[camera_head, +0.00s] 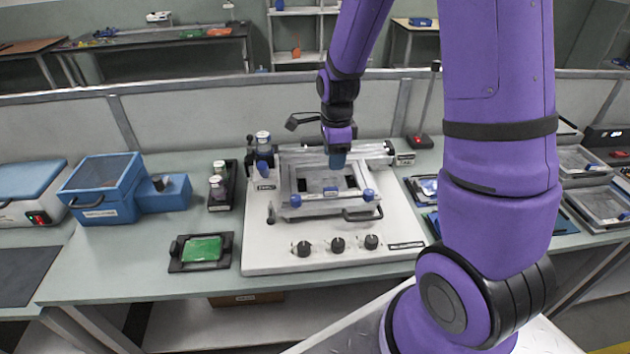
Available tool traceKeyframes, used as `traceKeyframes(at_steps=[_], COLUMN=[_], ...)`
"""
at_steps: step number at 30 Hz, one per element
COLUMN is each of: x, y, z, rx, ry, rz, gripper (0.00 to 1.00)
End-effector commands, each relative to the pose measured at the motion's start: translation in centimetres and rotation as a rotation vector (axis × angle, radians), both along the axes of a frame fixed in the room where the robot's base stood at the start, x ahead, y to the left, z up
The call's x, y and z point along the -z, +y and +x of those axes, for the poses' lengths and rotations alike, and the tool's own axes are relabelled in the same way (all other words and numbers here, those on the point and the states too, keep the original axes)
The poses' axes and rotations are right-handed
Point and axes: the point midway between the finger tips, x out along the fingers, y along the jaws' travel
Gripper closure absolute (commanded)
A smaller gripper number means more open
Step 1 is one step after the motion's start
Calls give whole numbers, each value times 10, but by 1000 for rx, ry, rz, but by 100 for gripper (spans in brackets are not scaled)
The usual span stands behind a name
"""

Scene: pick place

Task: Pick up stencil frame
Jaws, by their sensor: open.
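The stencil frame (296,212) is a grey metal rectangle with blue knobs at its front corners and a black handle at front right. It sits on the white stencil printer (270,250) in the middle of the bench. My purple arm comes down from above, and my gripper (337,162) is over the back part of the frame's opening. The gripper is open, but its fingers are small and hard to make out. I cannot tell whether it touches the frame.
A green board in a black holder (202,251) lies front left of the printer. Blue boards (424,188) lie to the right, partly behind my arm. A grey partition (190,115) runs behind the bench.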

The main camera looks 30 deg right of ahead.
Motion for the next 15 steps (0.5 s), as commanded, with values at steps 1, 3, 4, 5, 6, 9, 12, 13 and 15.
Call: traceKeyframes(at_steps=[1,3,4,5,6,9,12,13,15], x=[5,10,13,16,20,35,48,52,58], y=[-1,-2,-2,-2,-2,-2,-2,-2,-2], z=[1,1,1,1,1,1,1,1,1], rx=[22,39,44,46,47,45,44,44,44], ry=[6,11,12,12,13,14,14,13,13], rz=[0,0,0,0,0,0,0,0,0], gripper=[51,51,51,51,51,51,51,51,51])
